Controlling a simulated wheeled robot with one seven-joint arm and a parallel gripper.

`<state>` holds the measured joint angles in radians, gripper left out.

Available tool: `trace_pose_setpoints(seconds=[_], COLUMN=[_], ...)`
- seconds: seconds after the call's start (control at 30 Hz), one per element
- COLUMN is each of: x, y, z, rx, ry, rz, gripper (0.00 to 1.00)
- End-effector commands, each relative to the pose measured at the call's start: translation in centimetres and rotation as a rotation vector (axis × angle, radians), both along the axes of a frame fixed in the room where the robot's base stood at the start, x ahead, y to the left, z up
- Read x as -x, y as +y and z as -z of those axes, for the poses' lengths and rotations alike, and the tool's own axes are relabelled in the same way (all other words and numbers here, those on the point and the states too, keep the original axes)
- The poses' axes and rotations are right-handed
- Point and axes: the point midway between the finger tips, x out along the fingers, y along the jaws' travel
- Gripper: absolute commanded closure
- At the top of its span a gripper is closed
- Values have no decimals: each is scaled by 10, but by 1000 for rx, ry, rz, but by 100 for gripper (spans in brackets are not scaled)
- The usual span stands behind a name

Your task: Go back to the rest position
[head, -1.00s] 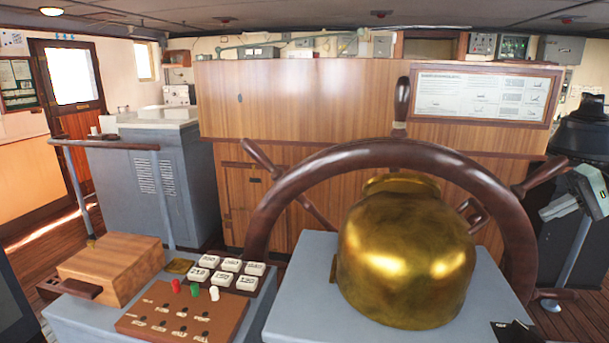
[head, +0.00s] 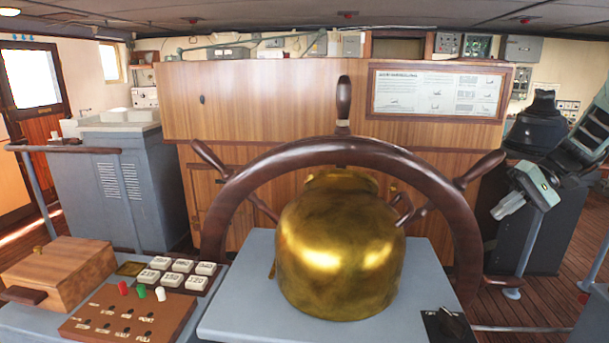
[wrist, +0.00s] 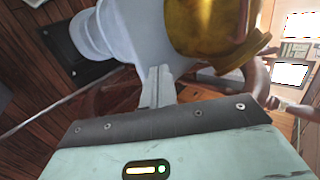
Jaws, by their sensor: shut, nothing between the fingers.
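The teal hand body with a dark band lies below the fingers. Beyond the fingers are a pale blue-grey pedestal and a brass dome (wrist: 208,28). I cannot tell the exact gap between the fingertips and the pedestal. In the head view the brass dome (head: 340,250) sits in front of the dark wooden ship's wheel (head: 343,152).
A wooden box (head: 58,270) and a control panel with small levers (head: 125,314) stand at lower left. A grey cabinet (head: 120,195) is behind them. A wooden wall unit (head: 260,100) closes the back.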

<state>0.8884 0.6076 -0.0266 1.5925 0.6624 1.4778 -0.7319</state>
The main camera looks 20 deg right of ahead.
Motion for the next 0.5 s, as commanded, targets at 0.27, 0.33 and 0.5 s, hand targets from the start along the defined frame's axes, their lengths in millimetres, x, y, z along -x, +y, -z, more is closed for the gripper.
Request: trace_pose_setpoints(seconds=[0.27,0.33,0.5], x=[-7,-5,9], y=[69,90,157], z=[16,22,36], rx=[153,213,419], ry=[124,153,196], rz=[-52,-70,-135], gripper=[100,100,100])
